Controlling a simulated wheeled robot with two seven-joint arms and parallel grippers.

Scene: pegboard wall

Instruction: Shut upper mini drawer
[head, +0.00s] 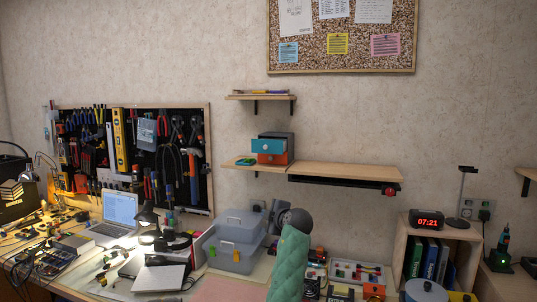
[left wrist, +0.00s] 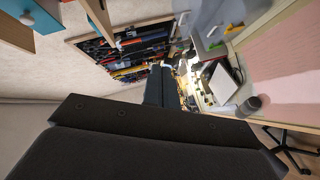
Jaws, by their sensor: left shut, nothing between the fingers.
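The mini drawer unit (head: 290,140) stands on the wall shelf, with a dark casing. Its blue upper drawer (head: 265,146) sticks out toward the left front, so it is open. The orange lower drawer (head: 270,158) is below it. My left gripper (head: 276,208) is below the shelf, apart from the drawers, shut and empty. It also shows dark in the left wrist view (left wrist: 160,72). My right gripper is not in view.
The wooden shelf (head: 340,172) runs right from the drawer unit, with a green item (head: 245,162) at its left end. A small shelf (head: 262,97) hangs above. A grey toolbox (head: 235,240) stands on the bench below.

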